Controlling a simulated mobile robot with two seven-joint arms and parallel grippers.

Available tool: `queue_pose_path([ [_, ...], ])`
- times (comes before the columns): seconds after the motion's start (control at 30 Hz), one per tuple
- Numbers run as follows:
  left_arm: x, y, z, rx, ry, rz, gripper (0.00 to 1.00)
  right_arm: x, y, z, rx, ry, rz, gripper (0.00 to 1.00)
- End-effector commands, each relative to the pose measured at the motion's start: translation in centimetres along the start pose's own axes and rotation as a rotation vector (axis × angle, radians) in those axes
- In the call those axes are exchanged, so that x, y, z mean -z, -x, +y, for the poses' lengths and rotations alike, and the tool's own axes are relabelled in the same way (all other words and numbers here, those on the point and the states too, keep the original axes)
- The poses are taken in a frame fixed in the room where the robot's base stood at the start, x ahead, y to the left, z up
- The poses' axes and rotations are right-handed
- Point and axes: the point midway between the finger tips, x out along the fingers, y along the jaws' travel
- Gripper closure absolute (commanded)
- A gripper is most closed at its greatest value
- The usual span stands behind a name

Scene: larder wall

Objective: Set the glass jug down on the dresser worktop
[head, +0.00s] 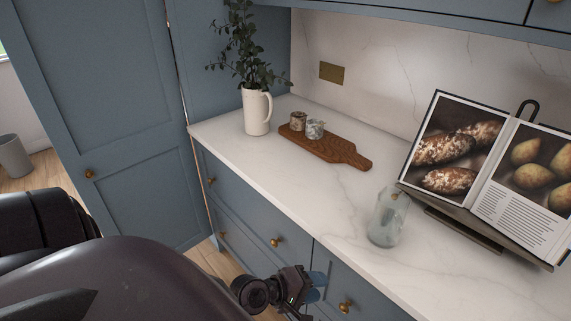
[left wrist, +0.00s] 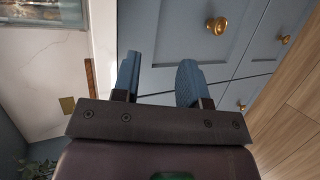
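The clear glass jug (head: 387,220) stands upright on the white marble dresser worktop (head: 345,211), near its front edge and in front of the cookbook stand. Nothing is holding it. My left gripper (head: 317,286) is in front of the blue drawers, below the worktop edge and apart from the jug. In the left wrist view its two blue fingers (left wrist: 160,66) are spread apart with nothing between them. The worktop also shows at the left of that view (left wrist: 103,35). My right gripper is in neither view.
An open cookbook (head: 450,150) stands behind the jug to the right. A wooden board (head: 338,150) with two small cups lies further back, beside a white pitcher (head: 257,112) of leafy stems. Brass knobs (head: 345,306) stick out from the drawers. Worktop left of the jug is clear.

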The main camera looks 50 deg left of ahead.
Motion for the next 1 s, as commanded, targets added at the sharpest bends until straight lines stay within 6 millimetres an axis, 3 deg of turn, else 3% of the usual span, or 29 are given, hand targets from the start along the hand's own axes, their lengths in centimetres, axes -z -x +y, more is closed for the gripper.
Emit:
queue_pose_path([
  [0.2,-0.1,1.9,-4.9,0.153,-0.648,0.134,0.6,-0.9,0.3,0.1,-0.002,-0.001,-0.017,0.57],
  [0.4,-0.4,3.8,-7.7,0.308,-1.206,0.177,0.6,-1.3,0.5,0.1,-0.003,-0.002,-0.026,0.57],
  [0.5,-0.6,4.4,-8.5,0.366,-1.403,0.176,0.6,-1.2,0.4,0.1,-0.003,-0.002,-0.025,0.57],
  [0.7,-0.8,5.0,-9.1,0.417,-1.579,0.171,0.6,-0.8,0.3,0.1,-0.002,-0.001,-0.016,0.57],
  [1.0,-0.7,5.0,-9.1,0.419,-1.586,0.17,0.6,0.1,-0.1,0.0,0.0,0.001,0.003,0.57],
])
